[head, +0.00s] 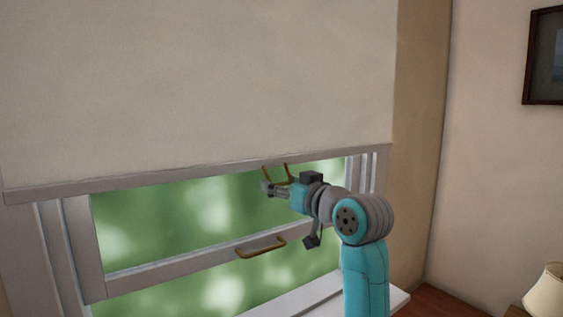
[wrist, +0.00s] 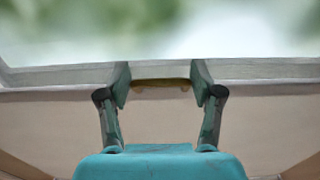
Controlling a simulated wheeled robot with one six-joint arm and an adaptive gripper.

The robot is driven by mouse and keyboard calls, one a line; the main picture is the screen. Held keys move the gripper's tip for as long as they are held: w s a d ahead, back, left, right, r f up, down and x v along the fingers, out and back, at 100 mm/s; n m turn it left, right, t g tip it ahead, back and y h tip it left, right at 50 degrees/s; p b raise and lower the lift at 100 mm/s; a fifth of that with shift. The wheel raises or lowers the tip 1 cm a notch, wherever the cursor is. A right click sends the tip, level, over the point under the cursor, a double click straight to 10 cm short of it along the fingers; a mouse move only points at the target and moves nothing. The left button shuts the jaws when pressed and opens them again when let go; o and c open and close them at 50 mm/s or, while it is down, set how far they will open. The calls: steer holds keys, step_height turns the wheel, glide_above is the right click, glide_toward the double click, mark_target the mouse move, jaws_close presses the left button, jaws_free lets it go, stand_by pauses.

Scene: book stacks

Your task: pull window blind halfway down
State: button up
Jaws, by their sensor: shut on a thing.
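The cream window blind (head: 200,85) hangs over the upper part of the window, its pale bottom bar (head: 130,183) crossing above the sash. A brass pull (head: 287,172) hangs under the bar, right of its middle. My gripper (head: 266,188) is at this pull, shut on it. In the wrist view, the brass pull (wrist: 160,83) lies between the two dark fingers of my gripper (wrist: 160,90). The blind's fabric (wrist: 160,122) fills the lower part of that view. The fingers partly hide the pull's lower end in the head view.
Below the blind, green blurred glass (head: 160,230) shows in a white window frame (head: 85,250). A brass sash handle (head: 261,247) is below my gripper. A wall picture (head: 545,55) and a lamp shade (head: 546,295) are at the far right.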

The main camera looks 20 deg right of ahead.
steer(key=shift+w+d+f, duration=0.1)
steer(key=shift+d+f, duration=0.15)
steer(key=shift+f, duration=0.45)
steer(key=o, duration=1.4)
steer(key=v, duration=1.2)
steer(key=shift+a, duration=0.1)
